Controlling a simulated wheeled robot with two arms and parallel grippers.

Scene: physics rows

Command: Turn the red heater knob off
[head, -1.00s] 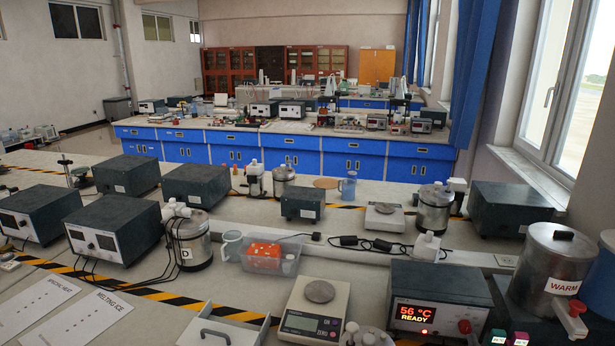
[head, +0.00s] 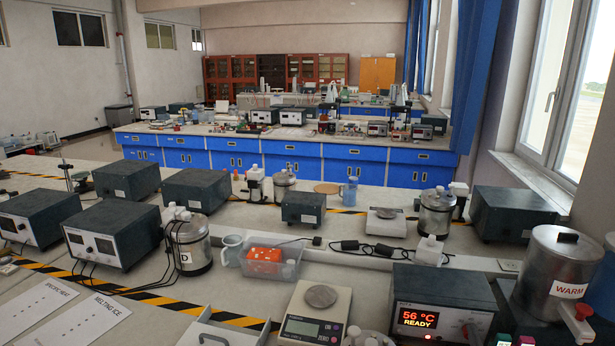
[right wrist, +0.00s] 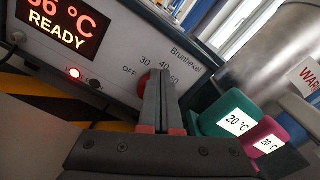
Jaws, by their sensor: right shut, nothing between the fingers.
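The heater (head: 445,284) is a dark box at the front right in the head view, its display (head: 418,318) reading 56 °C READY. In the right wrist view its pale panel (right wrist: 110,45) has a dial marked OFF, 30, 40 and 60. The red knob (right wrist: 143,82) shows there as a red edge, mostly hidden behind my right gripper's fingers (right wrist: 159,74). The fingers are shut and empty, in front of the knob; I cannot tell whether they touch it. The knob's pointer setting is hidden. My left gripper is not in view.
A metal can (head: 553,270) labelled WARM, with a red tap, stands right of the heater. Green (right wrist: 223,113) and magenta (right wrist: 267,136) blocks labelled 20 °C sit close to the right of my fingers. A scale (head: 315,314) stands left of the heater.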

